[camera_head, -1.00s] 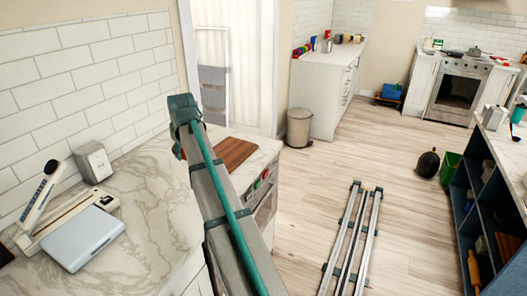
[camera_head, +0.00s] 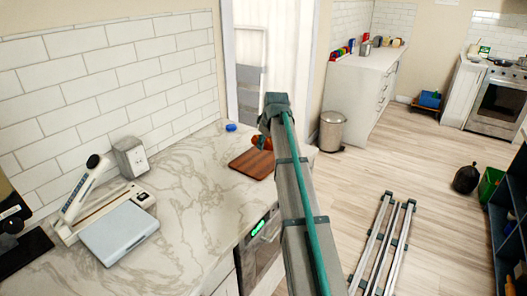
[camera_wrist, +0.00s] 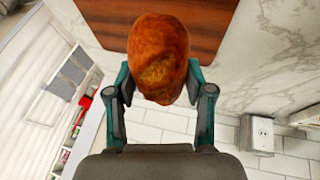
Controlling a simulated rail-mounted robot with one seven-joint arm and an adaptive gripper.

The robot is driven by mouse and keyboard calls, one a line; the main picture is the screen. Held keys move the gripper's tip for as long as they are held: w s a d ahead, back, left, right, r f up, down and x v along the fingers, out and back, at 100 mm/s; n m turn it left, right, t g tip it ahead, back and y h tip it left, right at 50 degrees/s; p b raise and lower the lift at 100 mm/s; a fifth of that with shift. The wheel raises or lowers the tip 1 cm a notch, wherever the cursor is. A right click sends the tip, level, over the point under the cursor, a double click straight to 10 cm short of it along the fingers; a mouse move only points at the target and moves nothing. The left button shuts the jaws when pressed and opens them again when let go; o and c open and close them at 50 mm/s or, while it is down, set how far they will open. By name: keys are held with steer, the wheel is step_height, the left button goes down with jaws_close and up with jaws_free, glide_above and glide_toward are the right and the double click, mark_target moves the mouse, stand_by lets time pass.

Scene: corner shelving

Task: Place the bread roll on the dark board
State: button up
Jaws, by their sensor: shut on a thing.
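The bread roll (camera_wrist: 158,60) is a browned, orange lump, held between the two teal fingers of my gripper (camera_wrist: 158,78) in the wrist view. In the head view a bit of the roll (camera_head: 262,142) shows beside the end of my arm, over the far side of the dark board. The dark board (camera_head: 250,165) is a reddish-brown wooden slab on the marble counter; in the wrist view it shows (camera_wrist: 215,25) behind the roll. Whether the roll touches the board cannot be told.
A small blue item (camera_head: 231,127) lies on the counter behind the board. A white socket box (camera_head: 130,157), a grey flat-topped device (camera_head: 118,237) and a tiled wall are at the left. The marble (camera_head: 190,190) between them and the board is clear.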

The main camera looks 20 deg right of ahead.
steer(key=p, duration=0.2)
glide_above(262, 157)
steer(key=s, duration=0.2)
steer(key=f, duration=0.5)
steer(key=shift+a+f, duration=0.2)
steer(key=shift+f, duration=0.1)
steer(key=shift+w+d+f, duration=0.1)
steer(key=shift+w+f, duration=0.3)
steer(key=shift+f, duration=0.2)
step_height(262, 157, down, 4)
steer(key=shift+w+r+p, duration=0.15)
steer(key=shift+r+p, duration=0.1)
steer(key=shift+p, duration=0.3)
steer(key=shift+f, duration=0.3)
